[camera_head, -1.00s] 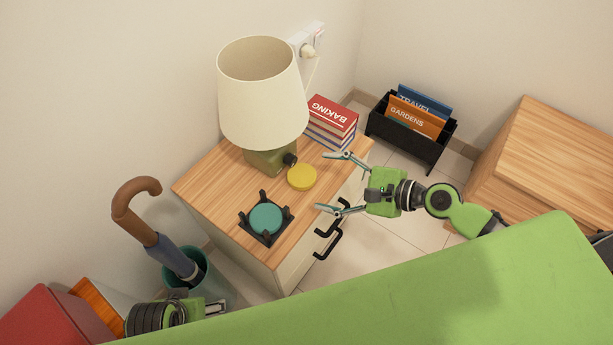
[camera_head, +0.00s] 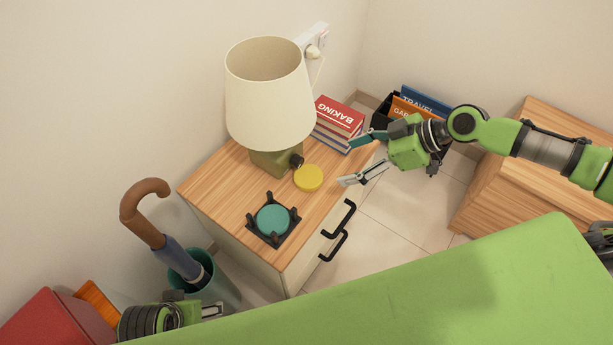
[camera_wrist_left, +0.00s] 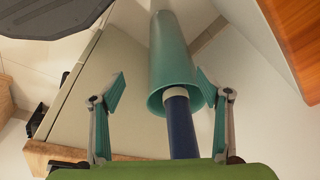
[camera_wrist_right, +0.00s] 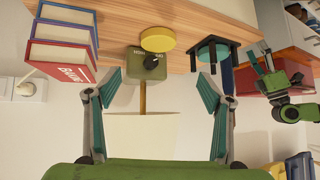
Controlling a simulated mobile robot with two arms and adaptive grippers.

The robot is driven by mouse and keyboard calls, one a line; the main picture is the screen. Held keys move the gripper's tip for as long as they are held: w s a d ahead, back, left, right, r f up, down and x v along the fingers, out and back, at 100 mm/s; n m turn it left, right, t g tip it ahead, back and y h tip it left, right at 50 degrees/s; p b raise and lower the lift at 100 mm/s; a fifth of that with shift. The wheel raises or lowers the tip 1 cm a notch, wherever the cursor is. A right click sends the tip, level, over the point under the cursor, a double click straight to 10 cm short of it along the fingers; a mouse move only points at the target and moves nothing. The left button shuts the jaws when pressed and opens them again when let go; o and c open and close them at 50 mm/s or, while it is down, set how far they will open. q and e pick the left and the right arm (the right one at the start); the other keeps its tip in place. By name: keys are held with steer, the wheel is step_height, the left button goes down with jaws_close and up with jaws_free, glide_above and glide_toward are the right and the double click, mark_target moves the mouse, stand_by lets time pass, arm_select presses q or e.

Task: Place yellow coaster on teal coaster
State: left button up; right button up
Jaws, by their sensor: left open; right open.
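The yellow coaster (camera_head: 308,178) lies flat on the wooden top of the cabinet, just right of the lamp base; it also shows in the right wrist view (camera_wrist_right: 158,39). The teal coaster (camera_head: 272,219) sits inside a black holder with corner posts (camera_head: 252,237) near the cabinet's front left. My right gripper (camera_head: 360,160) is open and empty, at the right edge of the cabinet, to the right of the yellow coaster and apart from it. My left gripper (camera_wrist_left: 160,92) is open and empty beside the umbrella stand; its fingertips are hard to see in the head view.
A lamp (camera_head: 268,95) stands behind the yellow coaster. A stack of books (camera_head: 338,120) stands at the back right, close to my right gripper. An umbrella (camera_head: 170,252) stands in a teal bin (camera_head: 200,275). Black drawer handles (camera_head: 340,220) stick out in front.

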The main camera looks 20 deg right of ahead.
steer(key=b, duration=0.1)
glide_toward(308, 175)
steer(key=a+f, duration=0.1)
steer(key=w+a+f, duration=0.1)
steer(key=shift+w+a+n, duration=0.15)
steer(key=shift+a+n, duration=0.15)
steer(key=shift+n, duration=0.1)
steer(key=x, duration=0.5)
steer(key=shift+d+f+b, duration=0.2)
steer(key=shift+f+b, duration=0.05)
steer(key=shift+b, duration=0.15)
steer(key=c, duration=1.3)
arm_select(q)
step_height(308, 175, up, 6)
steer(key=shift+s+a+r+t, duration=0.15)
steer(key=shift+s+t, duration=0.15)
steer(key=shift+s, duration=0.15)
arm_select(e)
steer(key=shift+r, duration=0.1)
